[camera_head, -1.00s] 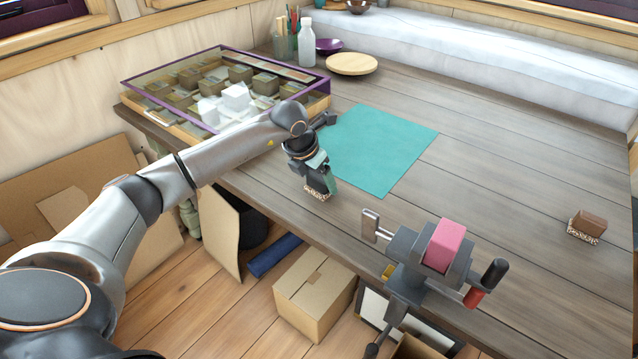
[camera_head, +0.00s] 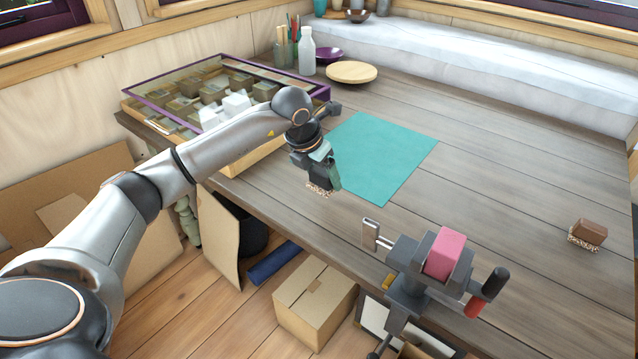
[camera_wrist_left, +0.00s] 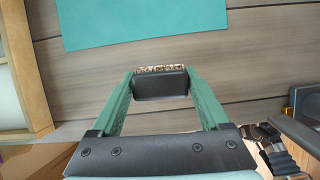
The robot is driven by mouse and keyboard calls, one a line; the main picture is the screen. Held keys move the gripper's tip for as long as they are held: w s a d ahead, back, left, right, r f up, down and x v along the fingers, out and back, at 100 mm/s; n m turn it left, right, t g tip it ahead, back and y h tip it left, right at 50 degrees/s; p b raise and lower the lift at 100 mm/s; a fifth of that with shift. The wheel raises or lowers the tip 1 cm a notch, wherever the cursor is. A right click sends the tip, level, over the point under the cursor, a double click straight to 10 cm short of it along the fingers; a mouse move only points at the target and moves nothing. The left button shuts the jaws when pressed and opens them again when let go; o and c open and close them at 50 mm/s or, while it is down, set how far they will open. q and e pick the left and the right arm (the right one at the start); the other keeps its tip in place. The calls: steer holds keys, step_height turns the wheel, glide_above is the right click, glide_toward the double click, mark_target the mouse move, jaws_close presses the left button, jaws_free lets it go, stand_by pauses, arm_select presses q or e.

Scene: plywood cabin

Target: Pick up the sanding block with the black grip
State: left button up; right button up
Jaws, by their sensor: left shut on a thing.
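The sanding block with the black grip (camera_wrist_left: 161,84) is between the green fingers of my left gripper (camera_head: 325,179), which is shut on it. Its black grip and a strip of its speckled, gritty base show in the left wrist view. In the head view the fingers hide most of it, and only the speckled base shows below them. The block is over the table, near its front edge. I cannot tell for sure whether it is clear of the tabletop. A second sanding block with a brown grip (camera_head: 590,230) lies at the far right of the table. My right gripper is not in view.
A vise holding a pink block (camera_head: 446,253) is clamped at the table's front edge. A teal mat (camera_head: 382,155) lies behind my gripper. A glass-topped case (camera_head: 222,88) stands at left. A round wooden board (camera_head: 352,72) and a white bottle (camera_head: 307,50) stand behind. The table's right half is mostly clear.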

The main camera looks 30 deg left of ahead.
arm_select(q)
steer(key=s+d+r, duration=0.4)
steer(key=d+r, duration=0.4)
steer(key=d, duration=0.4)
steer(key=shift+r, duration=0.25)
steer(key=shift+s+d, duration=0.1)
